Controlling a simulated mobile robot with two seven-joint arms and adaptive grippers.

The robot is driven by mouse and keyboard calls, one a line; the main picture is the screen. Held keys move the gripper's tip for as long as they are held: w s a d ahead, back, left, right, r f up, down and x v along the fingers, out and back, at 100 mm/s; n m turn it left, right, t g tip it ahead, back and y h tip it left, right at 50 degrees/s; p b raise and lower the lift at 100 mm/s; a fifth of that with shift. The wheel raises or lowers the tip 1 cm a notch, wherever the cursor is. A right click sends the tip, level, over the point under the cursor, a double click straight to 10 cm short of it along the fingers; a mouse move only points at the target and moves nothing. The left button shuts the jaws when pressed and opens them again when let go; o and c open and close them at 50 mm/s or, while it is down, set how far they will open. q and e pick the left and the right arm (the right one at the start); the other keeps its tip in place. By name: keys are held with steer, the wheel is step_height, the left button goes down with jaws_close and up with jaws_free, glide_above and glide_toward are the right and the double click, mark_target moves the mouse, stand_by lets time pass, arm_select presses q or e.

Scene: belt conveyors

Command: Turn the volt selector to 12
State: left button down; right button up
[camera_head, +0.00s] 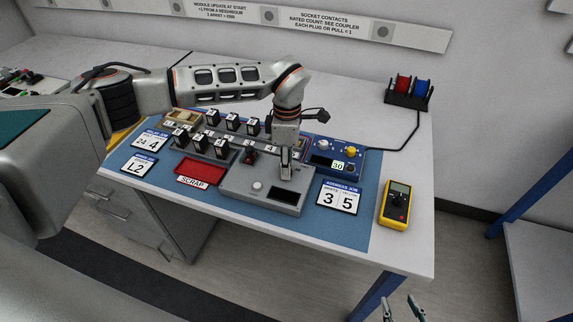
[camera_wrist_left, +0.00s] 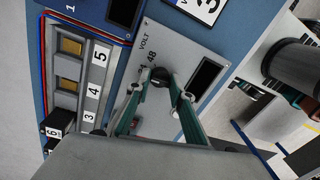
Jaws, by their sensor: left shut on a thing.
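The volt selector is a small dark knob (camera_wrist_left: 160,76) on a grey box, beside the printed word VOLT and the numbers 24 and 48. A 12 cannot be read. The grey box (camera_head: 237,187) lies on the blue mat in the head view, with a white button and a dark display. My left gripper (camera_head: 286,176) reaches down onto it. In the left wrist view its teal fingers (camera_wrist_left: 160,90) are closed around the knob, which hides the pointer's exact direction. My right gripper (camera_head: 402,309) shows only its fingertips at the bottom edge, apart and empty.
A row of numbered sockets with black modules (camera_head: 232,123) stands behind the grey box. A blue box (camera_head: 349,162) reading 30 is at its right. A red scrap tray (camera_head: 201,172), number cards and a yellow meter (camera_head: 396,203) lie around. Spools (camera_head: 407,91) stand at the back right.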

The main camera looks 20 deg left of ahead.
arm_select(q)
steer(key=n, duration=0.4)
steer(key=shift+a, duration=0.1)
steer(key=shift+n, duration=2.3)
steer(key=c, duration=2.9)
jaws_free()
steer(key=o, duration=1.1)
steer(key=shift+r, duration=0.1)
steer(key=r, duration=1.1)
steer(key=shift+w+a+r, duration=0.25)
steer(key=shift+a+r, duration=0.1)
steer(key=shift+r, duration=0.05)
